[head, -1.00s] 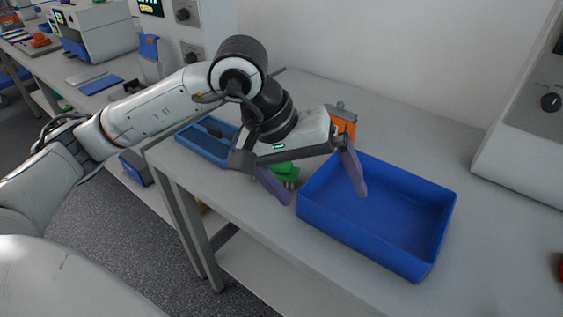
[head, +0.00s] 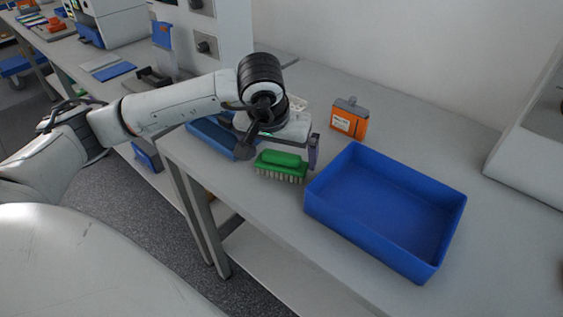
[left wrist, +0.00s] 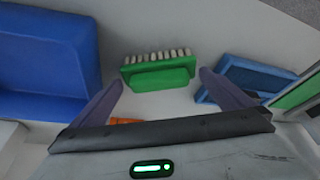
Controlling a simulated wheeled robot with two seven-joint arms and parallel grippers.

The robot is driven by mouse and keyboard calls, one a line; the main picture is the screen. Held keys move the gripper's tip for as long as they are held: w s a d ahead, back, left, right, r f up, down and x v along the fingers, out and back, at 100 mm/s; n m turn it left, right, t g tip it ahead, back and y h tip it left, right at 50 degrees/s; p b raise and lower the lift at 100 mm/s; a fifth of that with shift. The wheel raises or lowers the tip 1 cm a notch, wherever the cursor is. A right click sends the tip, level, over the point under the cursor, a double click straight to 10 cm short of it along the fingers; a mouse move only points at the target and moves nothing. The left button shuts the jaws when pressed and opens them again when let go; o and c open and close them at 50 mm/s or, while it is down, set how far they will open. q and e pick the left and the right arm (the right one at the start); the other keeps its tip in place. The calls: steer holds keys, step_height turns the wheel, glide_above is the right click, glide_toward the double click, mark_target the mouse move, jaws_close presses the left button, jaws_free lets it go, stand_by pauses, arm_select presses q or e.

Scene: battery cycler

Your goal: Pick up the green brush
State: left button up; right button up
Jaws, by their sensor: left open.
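The green brush (head: 281,166) lies on the grey table, between the small blue tray and the large blue bin, its pale bristles facing the front edge in the head view. In the left wrist view the brush (left wrist: 160,72) lies ahead of and between the two purple fingers. My left gripper (left wrist: 162,88) is open and empty. In the head view it is behind the brush, with one finger (head: 313,152) showing at the brush's right end; the other finger is hidden. My right gripper is not in view.
The large blue bin (head: 318,205) stands close right of the brush and is empty. A small blue tray (head: 222,143) lies to the left, partly behind my arm. An orange box-like item (head: 349,120) stands behind. The table's front edge is near the brush.

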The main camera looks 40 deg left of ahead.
arm_select(q)
steer(key=shift+w+f, duration=0.2)
steer(key=shift+f, duration=0.35)
steer(key=c, duration=1)
